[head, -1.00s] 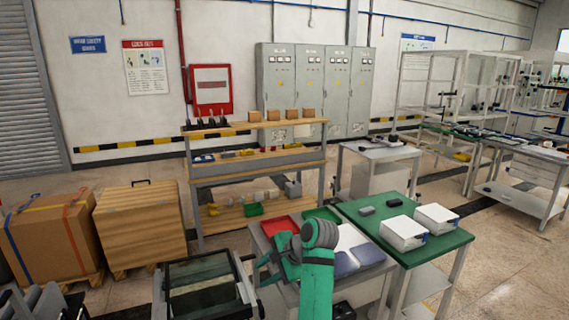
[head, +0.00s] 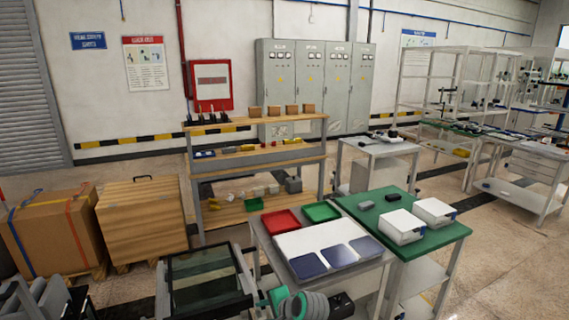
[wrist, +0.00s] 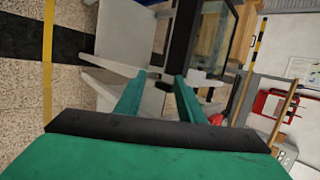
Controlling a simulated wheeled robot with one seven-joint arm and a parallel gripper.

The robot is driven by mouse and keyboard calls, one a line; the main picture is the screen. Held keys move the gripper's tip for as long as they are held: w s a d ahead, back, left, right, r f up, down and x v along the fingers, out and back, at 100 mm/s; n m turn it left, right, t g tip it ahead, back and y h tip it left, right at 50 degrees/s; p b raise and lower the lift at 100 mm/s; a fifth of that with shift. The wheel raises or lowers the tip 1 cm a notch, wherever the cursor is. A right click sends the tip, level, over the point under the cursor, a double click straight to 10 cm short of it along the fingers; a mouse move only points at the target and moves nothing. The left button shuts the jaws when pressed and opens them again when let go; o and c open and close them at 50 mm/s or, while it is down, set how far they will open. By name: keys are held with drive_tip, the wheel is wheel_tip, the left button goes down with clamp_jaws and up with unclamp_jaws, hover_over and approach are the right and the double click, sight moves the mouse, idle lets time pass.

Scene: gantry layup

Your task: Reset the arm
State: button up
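My gripper (wrist: 160,82) shows in the wrist view with its two green fingers apart and nothing between them. Past the fingers, the wrist view shows a dark-framed panel (wrist: 213,38) and pale grey structure, tilted in the picture. In the head view, green and grey parts of my arm (head: 298,304) are low at the bottom edge, in front of the grey table. The fingers cannot be made out in the head view.
The grey table (head: 272,262) holds a red tray (head: 281,221), a green tray (head: 321,212), a white board (head: 300,240) and two dark blue panels (head: 339,255). A green-topped table (head: 385,228) with white boxes stands right. A glass-topped frame (head: 208,281) stands left.

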drive_tip(key=s+d+f+n+t+h, duration=0.2)
drive_tip(key=s+f+t+h, duration=0.1)
drive_tip(key=s+f, duration=1.35)
drive_tip(key=s+d+f+n+t+h, duration=0.1)
drive_tip(key=s+d+n+t+h, duration=0.15)
drive_tip(key=s, duration=1.25)
drive_tip(key=s+r+n+t, duration=0.1)
drive_tip(key=s+r+n, duration=0.2)
drive_tip(key=s+r, duration=0.5)
drive_tip(key=s+d+r+n+t, duration=0.1)
drive_tip(key=s+r+n, duration=0.3)
drive_tip(key=s+r, duration=0.4)
drive_tip(key=s+t, duration=0.1)
drive_tip(key=s, duration=0.4)
drive_tip(key=shift+d+r+h, duration=0.25)
drive_tip(key=shift+r+h, duration=0.1)
drive_tip(key=shift+r, duration=0.05)
drive_tip(key=shift+t, duration=0.25)
